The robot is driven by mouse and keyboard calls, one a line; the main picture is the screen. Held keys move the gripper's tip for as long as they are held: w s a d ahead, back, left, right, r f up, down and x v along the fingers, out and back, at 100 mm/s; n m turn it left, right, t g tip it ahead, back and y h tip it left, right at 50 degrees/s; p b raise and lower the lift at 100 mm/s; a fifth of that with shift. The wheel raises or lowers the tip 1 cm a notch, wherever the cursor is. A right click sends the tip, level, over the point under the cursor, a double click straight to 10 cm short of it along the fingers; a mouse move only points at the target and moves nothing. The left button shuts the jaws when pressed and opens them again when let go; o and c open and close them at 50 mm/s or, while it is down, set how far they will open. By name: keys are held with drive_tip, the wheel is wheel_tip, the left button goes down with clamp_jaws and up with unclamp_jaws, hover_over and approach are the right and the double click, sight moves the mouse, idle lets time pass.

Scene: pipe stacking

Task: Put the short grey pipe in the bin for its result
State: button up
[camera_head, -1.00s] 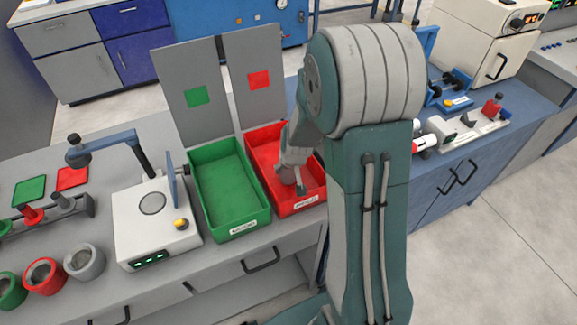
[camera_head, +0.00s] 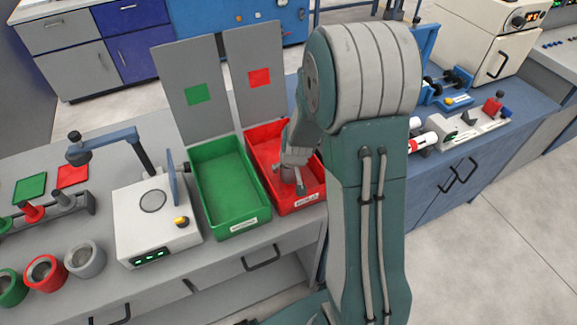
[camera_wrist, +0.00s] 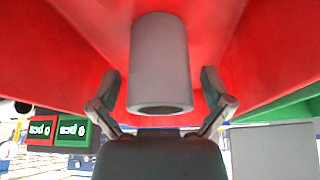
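The short grey pipe (camera_wrist: 160,65) is in the wrist view, inside the red bin (camera_wrist: 65,60), with its open end towards the camera. My gripper (camera_wrist: 162,90) has one finger on each side of it, with a narrow gap to the pipe on both sides, so it looks open. Whether the pipe rests on the bin floor cannot be told. In the head view my gripper (camera_head: 292,175) is lowered into the red bin (camera_head: 265,155); my arm hides part of that bin. The green bin (camera_head: 222,180) beside it on the left is empty.
A white tester (camera_head: 150,220) stands left of the green bin. Grey (camera_head: 84,260), red (camera_head: 46,273) and green rings stand at the front left. Upright panels with a green square (camera_head: 198,94) and a red square (camera_head: 259,77) rise behind the bins.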

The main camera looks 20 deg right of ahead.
drive_tip(key=shift+r, duration=0.1)
drive_tip(key=v, duration=1.1)
drive_tip(key=shift+s+r, duration=0.2)
drive_tip(key=shift+r, duration=0.05)
idle(0.4)
drive_tip(key=s+a+r, duration=0.4)
drive_tip(key=s+r, duration=0.3)
drive_tip(key=s, duration=0.2)
drive_tip(key=s+a+r+n+t, duration=0.1)
drive_tip(key=s+a+r, duration=0.4)
drive_tip(key=s+r, duration=0.2)
drive_tip(key=shift+s+n+y, duration=0.3)
drive_tip(key=shift+s, duration=0.6)
